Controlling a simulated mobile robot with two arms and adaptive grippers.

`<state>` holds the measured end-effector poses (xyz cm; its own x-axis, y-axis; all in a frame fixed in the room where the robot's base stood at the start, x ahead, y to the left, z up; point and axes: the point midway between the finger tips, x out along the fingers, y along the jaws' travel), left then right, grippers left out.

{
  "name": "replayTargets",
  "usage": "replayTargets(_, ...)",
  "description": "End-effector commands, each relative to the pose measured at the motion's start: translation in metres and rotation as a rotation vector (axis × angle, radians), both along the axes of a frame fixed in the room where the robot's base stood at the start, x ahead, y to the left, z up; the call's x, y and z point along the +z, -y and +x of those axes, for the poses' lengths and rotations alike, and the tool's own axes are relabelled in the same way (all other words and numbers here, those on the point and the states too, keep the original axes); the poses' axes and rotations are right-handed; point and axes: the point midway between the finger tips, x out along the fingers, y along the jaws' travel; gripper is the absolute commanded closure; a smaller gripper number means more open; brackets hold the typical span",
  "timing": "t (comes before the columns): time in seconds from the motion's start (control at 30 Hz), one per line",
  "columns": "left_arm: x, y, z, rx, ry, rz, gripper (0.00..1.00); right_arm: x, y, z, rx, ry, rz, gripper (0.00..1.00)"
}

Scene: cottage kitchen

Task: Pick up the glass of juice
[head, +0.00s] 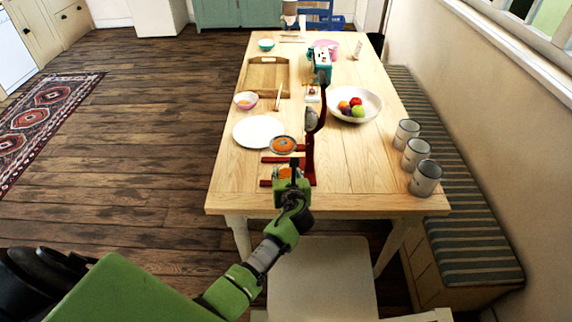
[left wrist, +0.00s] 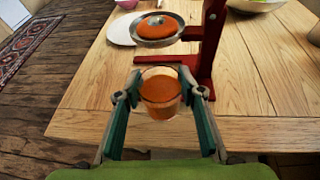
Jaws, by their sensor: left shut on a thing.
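The glass of juice (left wrist: 160,88) is a clear tumbler with orange juice in it. In the left wrist view it stands upright between the two green fingers of my left gripper (left wrist: 161,97), which is shut on it from both sides. In the head view my left gripper (head: 287,177) is at the near end of the table, and a bit of the orange juice shows just beyond it. The gripper hides most of the glass there. I cannot tell whether the glass touches the table. My right gripper is not in view.
A red juicer stand (head: 309,150) with an orange-filled metal dish (head: 284,144) is close beyond the glass. A chair (head: 322,280) is in front.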

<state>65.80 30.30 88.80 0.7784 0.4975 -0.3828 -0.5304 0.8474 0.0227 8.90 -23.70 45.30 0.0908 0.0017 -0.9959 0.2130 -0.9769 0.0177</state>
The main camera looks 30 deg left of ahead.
Motion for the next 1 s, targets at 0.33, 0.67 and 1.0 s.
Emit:
replayTargets(0.33,0.011,0.009,-0.013,0.000,0.002,0.001,0.92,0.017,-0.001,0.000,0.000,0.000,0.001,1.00)
replayTargets(0.67,0.012,0.011,-0.017,-0.001,0.002,0.001,0.92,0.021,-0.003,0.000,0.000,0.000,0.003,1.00)
replayTargets(1.0,0.012,0.012,-0.017,-0.001,0.002,0.000,0.92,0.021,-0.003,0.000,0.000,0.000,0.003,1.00)
